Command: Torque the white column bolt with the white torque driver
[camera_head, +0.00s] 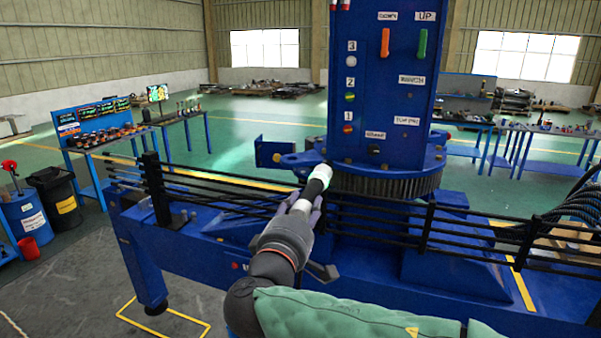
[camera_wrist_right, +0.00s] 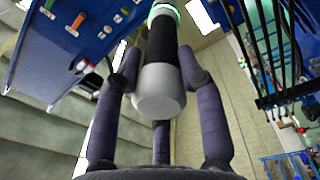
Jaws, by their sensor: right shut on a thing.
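My right gripper (camera_head: 304,204) is shut on the torque driver (camera_head: 316,187), which has a black grip and a pale end with a green tint. In the right wrist view the driver (camera_wrist_right: 160,92) sits between the dark fingers, with its rounded light-grey end towards the camera and a green ring at the far end. The white column bolt (camera_head: 351,61) is on the blue column's face under the label 3. The driver's far end points up towards the column's lower part and is apart from the bolt. My left gripper is not in view.
The blue column (camera_head: 395,75) also carries a green bolt (camera_head: 350,97), a red bolt (camera_head: 348,129), an orange lever (camera_head: 385,42) and a green lever (camera_head: 422,44). Black rails (camera_head: 380,215) run along the blue base below. A toothed ring (camera_head: 388,184) surrounds the column foot.

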